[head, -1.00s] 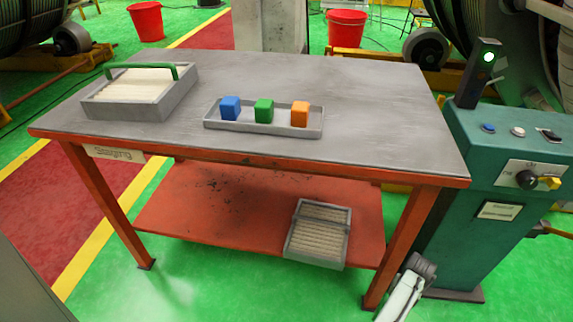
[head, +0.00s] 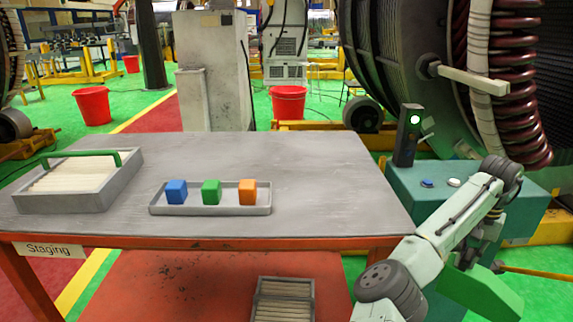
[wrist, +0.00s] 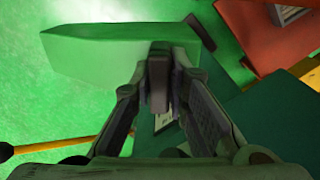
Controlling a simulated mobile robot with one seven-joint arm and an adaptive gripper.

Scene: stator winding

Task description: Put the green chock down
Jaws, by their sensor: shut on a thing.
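The green chock (head: 482,291) is a long wedge-shaped block, held in the air at the lower right of the head view, in front of the teal control cabinet. In the wrist view the green chock (wrist: 115,52) stretches left from the fingertips, above the green floor. My gripper (wrist: 160,75) is shut on the chock near one end. In the head view my gripper points downward, and its fingertips are partly hidden.
The staging table (head: 320,190) is at left, with a grey tray (head: 225,209) of blue, green and orange cubes and a green-handled box (head: 125,190). The control cabinet (head: 522,212), with a lit green lamp (head: 414,119), stands behind my arm.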

